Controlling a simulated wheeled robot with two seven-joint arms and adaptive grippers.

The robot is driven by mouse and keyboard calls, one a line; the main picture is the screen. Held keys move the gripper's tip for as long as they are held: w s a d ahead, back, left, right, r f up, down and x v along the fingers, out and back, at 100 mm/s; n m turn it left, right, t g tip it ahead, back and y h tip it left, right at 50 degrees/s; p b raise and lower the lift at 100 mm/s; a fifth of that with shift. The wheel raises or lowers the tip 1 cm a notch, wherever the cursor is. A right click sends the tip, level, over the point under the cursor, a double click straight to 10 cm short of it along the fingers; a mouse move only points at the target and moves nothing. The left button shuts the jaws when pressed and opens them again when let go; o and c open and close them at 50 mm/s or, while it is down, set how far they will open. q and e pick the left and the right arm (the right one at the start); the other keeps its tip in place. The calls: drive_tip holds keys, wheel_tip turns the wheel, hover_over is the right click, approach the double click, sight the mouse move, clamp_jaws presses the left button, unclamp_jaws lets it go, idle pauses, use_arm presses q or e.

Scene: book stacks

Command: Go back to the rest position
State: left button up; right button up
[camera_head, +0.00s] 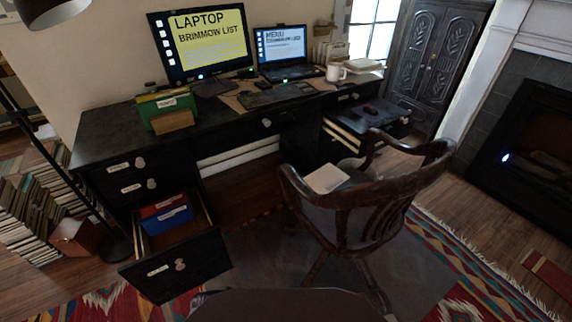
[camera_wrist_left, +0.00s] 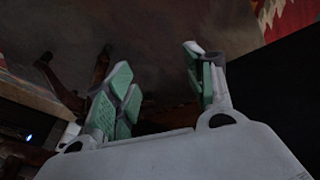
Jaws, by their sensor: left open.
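My left gripper (camera_wrist_left: 160,90) shows in the left wrist view with its green-padded fingers spread apart and nothing between them. Behind it are dark floor, blurred chair legs and a strip of patterned rug. In the head view neither gripper shows. A dark rounded shape at the bottom middle of that view is probably part of my own body. My right gripper is in no view.
A black desk (camera_head: 100,140) stands ahead, with its lower left drawer (camera_head: 178,265) pulled out and red and blue items inside. A wooden chair (camera_head: 370,205) stands close in front. Book stacks (camera_head: 40,205) line the left. A fireplace (camera_head: 530,150) is at right.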

use_arm(q)
wheel_tip(320, 180, up, 17)
drive_tip(key=s+m+g+y, duration=0.1)
drive_tip(key=s+m, duration=0.2)
drive_tip(key=s+a+f+g+y+p, duration=0.1)
drive_tip(key=s+f+p, duration=0.3)
drive_tip(key=s+p, duration=0.4)
drive_tip(key=s+a+f+p, duration=0.1)
drive_tip(key=s+f+p, duration=0.4)
drive_tip(key=p, duration=0.4)
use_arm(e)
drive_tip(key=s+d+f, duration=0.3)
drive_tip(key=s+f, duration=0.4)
use_arm(q)
drive_tip(key=s+a+r+p, duration=0.1)
drive_tip(key=s+a+p, duration=0.1)
drive_tip(key=s+p, duration=0.6)
drive_tip(key=s+a+r+g+p, duration=0.1)
drive_tip(key=s+a+r+p, duration=0.1)
drive_tip(key=s+p, duration=0.6)
drive_tip(key=shift+s+a, duration=0.15)
drive_tip(key=shift+a, duration=0.5)
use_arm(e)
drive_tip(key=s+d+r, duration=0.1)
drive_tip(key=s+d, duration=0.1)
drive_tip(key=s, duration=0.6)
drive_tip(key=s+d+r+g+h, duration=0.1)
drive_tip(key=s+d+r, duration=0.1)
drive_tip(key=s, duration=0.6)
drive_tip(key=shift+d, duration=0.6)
